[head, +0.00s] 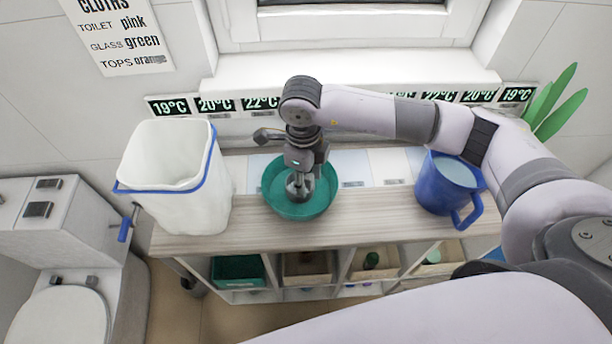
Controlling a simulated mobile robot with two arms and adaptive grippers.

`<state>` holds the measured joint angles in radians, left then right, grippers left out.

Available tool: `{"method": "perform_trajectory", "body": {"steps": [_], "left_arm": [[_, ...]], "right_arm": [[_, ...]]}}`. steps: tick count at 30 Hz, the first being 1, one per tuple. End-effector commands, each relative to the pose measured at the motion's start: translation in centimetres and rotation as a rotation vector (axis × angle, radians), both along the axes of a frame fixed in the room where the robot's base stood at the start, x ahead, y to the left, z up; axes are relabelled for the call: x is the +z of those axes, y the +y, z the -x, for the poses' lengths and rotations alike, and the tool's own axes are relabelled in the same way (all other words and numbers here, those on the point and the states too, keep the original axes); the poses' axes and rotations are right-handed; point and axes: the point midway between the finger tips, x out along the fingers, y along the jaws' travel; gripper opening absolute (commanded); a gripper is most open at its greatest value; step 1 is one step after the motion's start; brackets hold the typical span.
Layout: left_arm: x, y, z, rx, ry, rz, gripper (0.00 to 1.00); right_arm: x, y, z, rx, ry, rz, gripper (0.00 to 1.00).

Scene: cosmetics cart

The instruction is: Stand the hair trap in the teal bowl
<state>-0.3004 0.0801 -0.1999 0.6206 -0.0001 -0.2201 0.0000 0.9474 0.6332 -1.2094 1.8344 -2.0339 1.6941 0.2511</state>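The teal bowl (273,203) stands on the wooden top of the shelf unit, near its middle. A small grey, shiny rounded thing, which looks like the hair trap (299,187), is in the bowl directly under my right gripper (303,172). My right gripper points down over the bowl, with its tips low inside the rim. The wrist and fingers hide part of the thing, so I cannot tell whether they grip it or whether it touches the bowl floor. My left gripper is not in view.
A white bin (190,208) with a blue rim stands left of the bowl. A blue jug (436,190) of pale liquid stands to the right, below my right arm. Temperature displays (216,105) line the back wall. Bare wooden top (370,217) lies between bowl and jug.

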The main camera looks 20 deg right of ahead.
Motion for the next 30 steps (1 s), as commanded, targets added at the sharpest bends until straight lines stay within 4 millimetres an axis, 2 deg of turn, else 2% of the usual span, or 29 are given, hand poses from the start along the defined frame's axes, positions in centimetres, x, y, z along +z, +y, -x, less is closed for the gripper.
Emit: {"method": "perform_trajectory", "body": {"steps": [9, 11, 24, 30], "left_arm": [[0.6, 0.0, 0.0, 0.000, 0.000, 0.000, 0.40], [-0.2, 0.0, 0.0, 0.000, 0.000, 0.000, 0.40], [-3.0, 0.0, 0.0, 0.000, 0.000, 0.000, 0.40], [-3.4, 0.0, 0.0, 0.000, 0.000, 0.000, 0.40]], "right_arm": [[0.6, 0.0, 0.0, 0.000, 0.000, 0.000, 0.38], [1.0, 0.0, -0.1, 0.000, -0.003, -0.001, 0.38], [9.9, 0.2, -0.4, 0.002, -0.005, -0.001, 0.38], [11.9, 0.3, -0.4, 0.001, -0.001, 0.000, 0.38]]}}
